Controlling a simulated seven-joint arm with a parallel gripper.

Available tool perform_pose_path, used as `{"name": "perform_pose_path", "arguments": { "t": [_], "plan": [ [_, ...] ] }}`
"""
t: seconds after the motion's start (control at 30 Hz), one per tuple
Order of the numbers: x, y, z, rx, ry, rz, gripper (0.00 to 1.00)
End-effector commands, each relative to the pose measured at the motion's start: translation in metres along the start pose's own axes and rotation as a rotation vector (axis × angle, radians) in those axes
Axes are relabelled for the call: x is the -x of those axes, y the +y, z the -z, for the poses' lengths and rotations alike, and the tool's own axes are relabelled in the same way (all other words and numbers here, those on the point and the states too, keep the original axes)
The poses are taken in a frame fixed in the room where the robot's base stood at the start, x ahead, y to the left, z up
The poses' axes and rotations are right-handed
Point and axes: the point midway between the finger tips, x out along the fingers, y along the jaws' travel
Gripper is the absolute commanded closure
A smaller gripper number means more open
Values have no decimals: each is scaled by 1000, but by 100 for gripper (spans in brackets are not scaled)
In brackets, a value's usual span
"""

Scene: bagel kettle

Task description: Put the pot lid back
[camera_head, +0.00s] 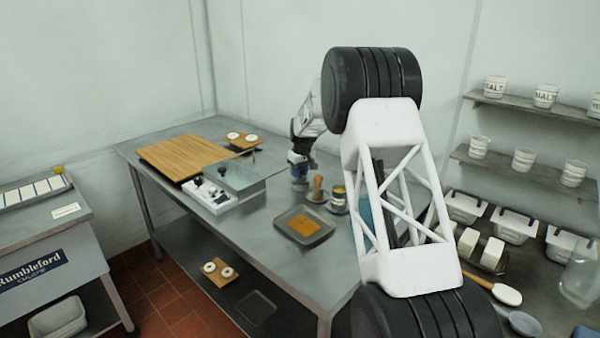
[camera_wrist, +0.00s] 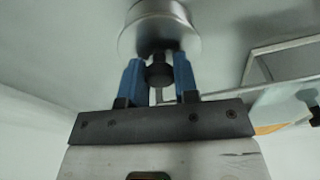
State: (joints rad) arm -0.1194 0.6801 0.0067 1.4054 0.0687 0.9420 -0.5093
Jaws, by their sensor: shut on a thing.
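My gripper (camera_head: 299,166) is low over the far middle of the steel table in the head view. Its two blue fingers, also in the wrist view (camera_wrist: 159,62), are shut on the dark round knob (camera_wrist: 160,75) of the pot lid. Beyond the knob is a round, shiny silver body (camera_wrist: 158,32). A small silver piece (camera_head: 299,184) shows just below the fingers in the head view. I cannot tell where lid and pot meet, or whether the lid rests on the pot.
A glass-topped white unit (camera_head: 211,193) and wooden board (camera_head: 182,157) are at left. My white frame hides the table's right side.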

Motion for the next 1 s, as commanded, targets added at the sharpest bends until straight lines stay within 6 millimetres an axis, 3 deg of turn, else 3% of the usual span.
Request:
{"name": "perform_pose_path", "arguments": {
  "t": [0.3, 0.33, 0.47, 1.0],
  "plan": [
    [-7, 0, -1, 0, 0, 0, 95],
    [-7, 0, -1, 0, 0, 0, 67],
    [-7, 0, -1, 0, 0, 0, 47],
    [4, 0, 0, 0, 0, 0, 46]
  ]
}}
